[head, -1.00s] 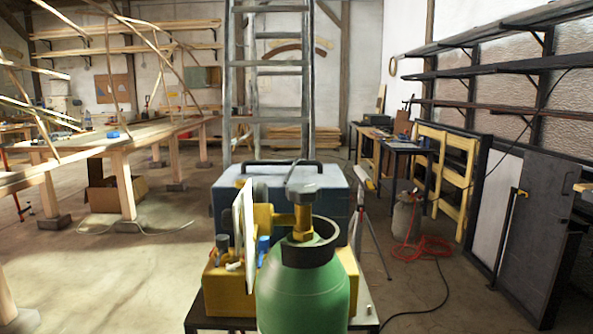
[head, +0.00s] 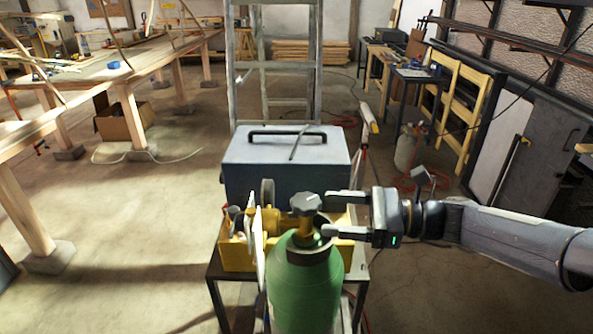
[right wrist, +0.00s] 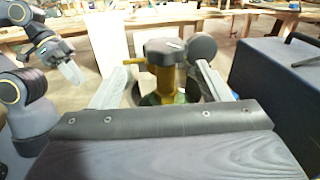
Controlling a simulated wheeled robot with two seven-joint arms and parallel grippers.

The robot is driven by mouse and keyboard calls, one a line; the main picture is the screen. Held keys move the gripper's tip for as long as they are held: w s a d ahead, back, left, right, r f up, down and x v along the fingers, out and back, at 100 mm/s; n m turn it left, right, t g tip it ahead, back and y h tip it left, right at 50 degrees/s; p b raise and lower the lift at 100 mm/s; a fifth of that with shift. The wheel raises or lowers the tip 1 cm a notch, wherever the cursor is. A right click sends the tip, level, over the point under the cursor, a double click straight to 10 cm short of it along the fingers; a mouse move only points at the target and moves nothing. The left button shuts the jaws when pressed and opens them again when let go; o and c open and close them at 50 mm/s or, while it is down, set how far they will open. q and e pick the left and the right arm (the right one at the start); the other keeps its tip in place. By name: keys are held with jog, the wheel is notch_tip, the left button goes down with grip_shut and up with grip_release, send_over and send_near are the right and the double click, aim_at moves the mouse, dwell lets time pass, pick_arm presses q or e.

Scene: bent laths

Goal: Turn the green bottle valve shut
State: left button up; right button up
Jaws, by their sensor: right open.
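The green bottle (head: 305,290) stands upright, with a dark collar around its neck. On top are a brass valve stem (head: 303,226) and a dark lobed knob (head: 306,202). My right gripper (head: 328,212) comes from the right, open, its fingertips close to the valve. In the right wrist view the knob (right wrist: 164,50) and brass stem (right wrist: 164,82) appear between the two spread fingers (right wrist: 158,80); contact cannot be made out. My left gripper (right wrist: 62,60) shows at the left of the right wrist view, away from the valve; its jaw opening is unclear.
A blue-grey box (head: 285,165) with a black handle stands behind the bottle. Yellow equipment (head: 236,250) and a pale upright plate (head: 259,250) are close on the bottle's left. A ladder (head: 275,70) stands farther back.

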aim_at(296, 199)
jog(key=shift+m, duration=0.3)
jog(key=a, duration=0.2)
jog(key=w+a, duration=0.1)
jog(key=a, duration=0.5)
jog(key=shift+w+r+p, duration=0.3)
jog(key=shift+w+r, duration=0.05)
jog(key=shift+c, duration=0.4)
